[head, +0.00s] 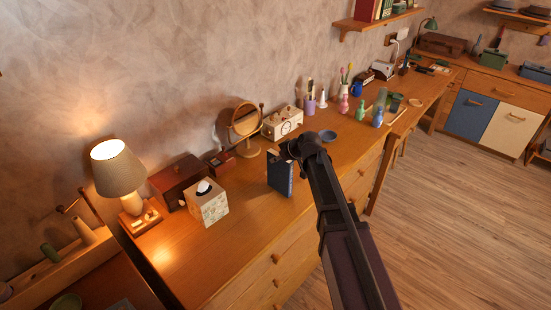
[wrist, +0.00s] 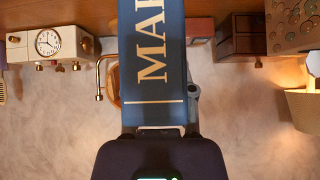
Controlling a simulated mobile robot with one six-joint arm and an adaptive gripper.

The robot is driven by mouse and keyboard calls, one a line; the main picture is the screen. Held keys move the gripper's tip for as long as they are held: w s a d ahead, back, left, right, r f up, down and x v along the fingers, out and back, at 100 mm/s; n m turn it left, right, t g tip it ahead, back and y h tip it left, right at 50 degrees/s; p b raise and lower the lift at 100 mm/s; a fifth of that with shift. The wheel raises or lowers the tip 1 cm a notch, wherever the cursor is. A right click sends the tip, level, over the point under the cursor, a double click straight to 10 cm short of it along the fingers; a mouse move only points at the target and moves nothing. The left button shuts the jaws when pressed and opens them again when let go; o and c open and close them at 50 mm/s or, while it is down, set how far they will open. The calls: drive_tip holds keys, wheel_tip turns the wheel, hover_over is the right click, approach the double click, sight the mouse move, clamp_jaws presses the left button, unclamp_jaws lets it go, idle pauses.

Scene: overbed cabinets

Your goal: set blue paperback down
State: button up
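The blue paperback (head: 281,174) stands upright over the wooden dresser top (head: 236,232), right of the tissue box. My gripper (head: 290,150) is at its upper edge, at the end of my dark arm. In the wrist view the blue paperback (wrist: 152,60) fills the middle, with gold letters and a gold line on its cover. Its end meets my gripper (wrist: 160,130), which appears shut on it. The fingertips are mostly hidden behind the book. I cannot tell whether the book's lower edge touches the dresser top.
A tissue box (head: 208,202), a lit lamp (head: 118,172) and a wooden box (head: 180,182) stand to the left. A round mirror (head: 245,122), a cream clock (head: 283,123) and a blue bowl (head: 328,136) stand behind. The dresser's front left is clear.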

drive_tip(key=o, duration=0.4)
drive_tip(key=shift+o, duration=0.2)
drive_tip(key=shift+r, duration=0.2)
drive_tip(key=shift+p+v, duration=0.9)
drive_tip(key=p+v, duration=0.7)
drive_tip(key=v, duration=0.3)
drive_tip(key=shift+s+d, duration=0.1)
